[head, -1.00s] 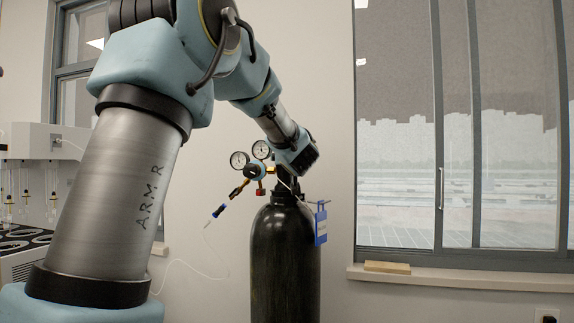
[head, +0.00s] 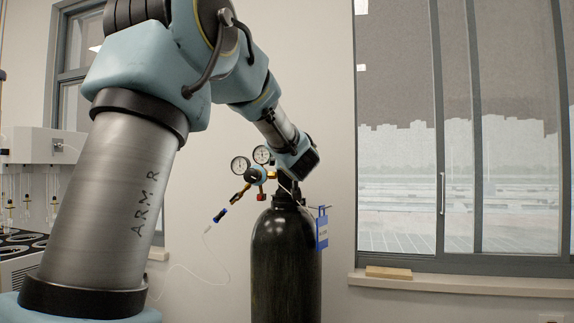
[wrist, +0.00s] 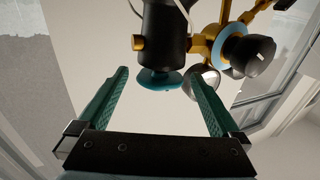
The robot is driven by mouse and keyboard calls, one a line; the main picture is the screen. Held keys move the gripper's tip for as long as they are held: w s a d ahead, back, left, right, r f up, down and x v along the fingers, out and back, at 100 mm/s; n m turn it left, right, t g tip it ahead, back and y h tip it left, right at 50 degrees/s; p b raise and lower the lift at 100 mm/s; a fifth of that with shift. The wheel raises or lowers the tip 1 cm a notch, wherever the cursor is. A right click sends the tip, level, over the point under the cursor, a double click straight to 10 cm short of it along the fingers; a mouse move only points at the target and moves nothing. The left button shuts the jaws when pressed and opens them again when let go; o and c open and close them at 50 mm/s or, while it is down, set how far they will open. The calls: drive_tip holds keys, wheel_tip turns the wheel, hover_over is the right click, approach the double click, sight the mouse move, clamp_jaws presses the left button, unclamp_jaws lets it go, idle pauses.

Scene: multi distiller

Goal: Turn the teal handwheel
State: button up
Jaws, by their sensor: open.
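The teal handwheel (wrist: 160,80) shows in the wrist view as a small blue-teal disc at the end of the dark valve body (wrist: 166,38). My gripper (wrist: 158,74) is open, with one green finger on each side of the handwheel and a visible gap on both sides. The handwheel sits near the level of the fingertips. In the head view my wrist is just above the top of the black gas cylinder (head: 286,265) and hides the handwheel. The fingers cannot be made out clearly there.
A brass regulator with two gauges (head: 241,165) sticks out left of the valve, close to my wrist. In the wrist view its dark knob (wrist: 250,55) is near the right finger. A window (head: 460,130) is at the right.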

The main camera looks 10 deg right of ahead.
drive_tip(key=s+a+b, duration=0.1)
drive_tip(key=s+b, duration=0.1)
drive_tip(key=s, duration=0.8)
drive_tip(key=shift+a, duration=0.1)
drive_tip(key=s+a+f+m+g, duration=0.1)
drive_tip(key=a+f+g, duration=0.25)
drive_tip(key=f, duration=0.55)
drive_tip(key=s+a+f+g+h, duration=0.15)
drive_tip(key=a+f, duration=0.25)
drive_tip(key=f, duration=0.4)
drive_tip(key=s+a+f+m+g+y, duration=0.1)
drive_tip(key=a+f+g, duration=0.25)
drive_tip(key=f, duration=0.55)
drive_tip(key=s+a+f+n+g+y, duration=0.2)
drive_tip(key=s+a+f+g, duration=0.5)
drive_tip(key=s+a+f, duration=0.6)
drive_tip(key=s+a, duration=0.1)
drive_tip(key=s, duration=0.3)
drive_tip(key=shift+f+g, duration=0.25)
drive_tip(key=shift+g, duration=0.1)
